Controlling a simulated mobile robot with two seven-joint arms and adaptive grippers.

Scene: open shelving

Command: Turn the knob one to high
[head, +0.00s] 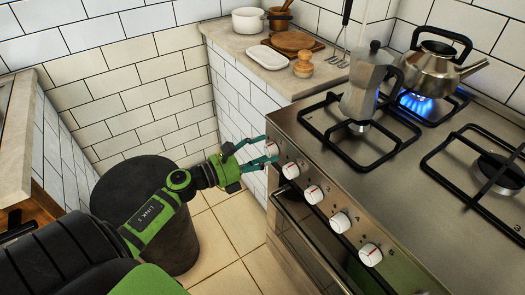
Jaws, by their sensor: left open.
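The stove (400,220) has a row of white knobs along its front edge. The leftmost knob (271,149) is partly hidden by my left gripper (267,150). That gripper is open, with one teal finger above the knob and one below it; I cannot tell if they touch it. The other knobs are clear of it: the second knob (290,170), the third knob (313,194) and others nearer me. Which knob is number one cannot be read. My right gripper is out of view.
A blue flame (418,104) burns under a steel kettle (432,72). A moka pot (368,85) stands on another burner. The counter (240,50) holds a white pot (249,21) and wooden items. A dark round bin (140,190) stands below my left arm. An oven handle (310,235) runs below the knobs.

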